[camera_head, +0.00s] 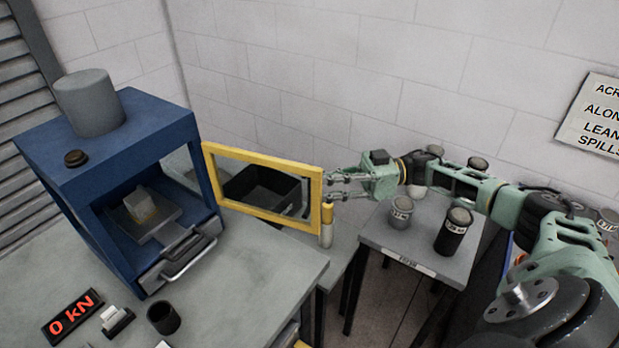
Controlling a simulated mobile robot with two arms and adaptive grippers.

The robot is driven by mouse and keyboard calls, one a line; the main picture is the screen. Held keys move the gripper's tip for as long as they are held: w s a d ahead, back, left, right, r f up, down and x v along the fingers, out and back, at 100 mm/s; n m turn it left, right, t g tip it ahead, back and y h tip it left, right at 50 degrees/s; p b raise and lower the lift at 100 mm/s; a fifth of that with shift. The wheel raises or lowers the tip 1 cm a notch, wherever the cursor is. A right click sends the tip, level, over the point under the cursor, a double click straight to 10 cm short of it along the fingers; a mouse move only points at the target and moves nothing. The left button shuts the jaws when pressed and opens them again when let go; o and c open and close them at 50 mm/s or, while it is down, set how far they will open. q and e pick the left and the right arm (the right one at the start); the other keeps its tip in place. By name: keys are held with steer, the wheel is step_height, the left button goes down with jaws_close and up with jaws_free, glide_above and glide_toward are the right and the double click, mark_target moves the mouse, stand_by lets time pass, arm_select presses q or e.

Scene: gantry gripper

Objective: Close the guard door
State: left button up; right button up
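The guard door (262,156) is a yellow frame with a see-through middle. It stands swung out to the right from the blue press frame (110,150), so the press front is uncovered. A vertical handle (327,225), yellow above and pale below, shows at the door's free edge. My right gripper (333,184) reaches in from the right beside that free edge, just above the visible handle. Its two fingers are spread apart, one above the other. I cannot tell whether they touch the door. My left gripper is not in view.
A dark bin (262,187) shows behind the door frame. A small side table (390,242) at right holds several capped canisters. On the front bench (240,285) are a red "0 kN" display (72,317) and a dark cup (163,317). The bench before the press is mostly clear.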

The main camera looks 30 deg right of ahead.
mark_target(310, 185)
steer(key=shift+x, duration=1.2)
steer(key=shift+w+a+p, duration=0.25)
steer(key=shift+p, duration=0.1)
steer(key=shift+f, duration=0.1)
jaws_close()
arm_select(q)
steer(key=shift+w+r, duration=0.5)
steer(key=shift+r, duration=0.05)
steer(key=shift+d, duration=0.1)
arm_select(e)
steer(key=shift+a, duration=0.1)
